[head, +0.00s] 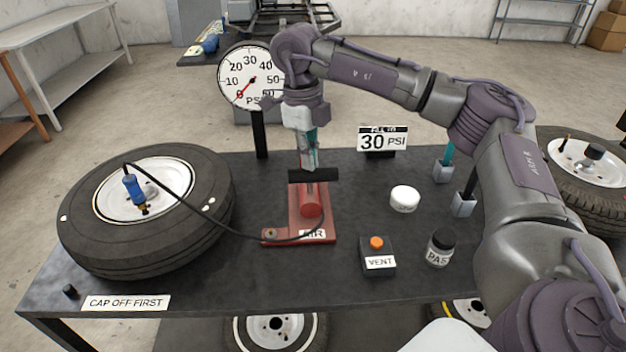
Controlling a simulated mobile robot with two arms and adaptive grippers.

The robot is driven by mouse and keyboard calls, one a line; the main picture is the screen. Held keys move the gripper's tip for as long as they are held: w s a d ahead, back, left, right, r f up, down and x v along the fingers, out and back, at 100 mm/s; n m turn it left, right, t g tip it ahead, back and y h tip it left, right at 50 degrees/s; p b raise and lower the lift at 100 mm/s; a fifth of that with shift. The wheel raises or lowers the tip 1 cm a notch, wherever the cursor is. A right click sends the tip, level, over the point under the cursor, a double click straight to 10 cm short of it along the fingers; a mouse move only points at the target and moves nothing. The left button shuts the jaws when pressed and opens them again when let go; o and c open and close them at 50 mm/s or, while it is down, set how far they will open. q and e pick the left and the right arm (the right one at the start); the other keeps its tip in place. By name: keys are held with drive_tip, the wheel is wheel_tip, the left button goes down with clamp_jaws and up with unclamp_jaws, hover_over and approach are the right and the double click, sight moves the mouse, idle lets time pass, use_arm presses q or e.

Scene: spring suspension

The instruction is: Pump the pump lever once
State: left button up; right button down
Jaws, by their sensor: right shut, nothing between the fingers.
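The foot of a red pump (308,204) stands on the dark table, with a label reading "AIR" on its base. Its black crossbar lever (328,175) sits low, just above the red cylinder. My right gripper (310,164) is shut and points down, directly over the middle of the lever. I cannot tell whether its fingertips touch the bar. A black hose runs from the pump base to a blue chuck (133,188) at the tyre (200,225) on the left. The round gauge (250,65) has its red needle near 0. My left gripper is not in view.
A "30 PSI" sign (382,141) stands at the back. A vent box (377,258) with an orange button, a black-lidded jar (440,247) and a white round tub (404,199) stand right of the pump. A "CAP OFF FIRST" label (126,303) lies at the front left.

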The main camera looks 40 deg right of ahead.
sight(307, 173)
drive_tip(key=shift+f, duration=0.2)
drive_tip(key=shift+f+b, duration=1.4)
drive_tip(key=shift+f, duration=0.8)
drive_tip(key=shift+r, duration=0.1)
drive_tip(key=shift+w+a+r+p, duration=0.1)
drive_tip(key=shift+w+r+p, duration=0.1)
drive_tip(key=shift+p, duration=0.1)
drive_tip(key=shift+w+a+r+p, duration=0.15)
drive_tip(key=shift+w+a+p, duration=0.15)
drive_tip(key=shift+w, duration=0.3)
drive_tip(key=shift+w+a+r+p, duration=0.15)
drive_tip(key=shift+w+p, duration=0.15)
drive_tip(key=shift+w, duration=0.3)
drive_tip(key=shift+r, duration=0.1)
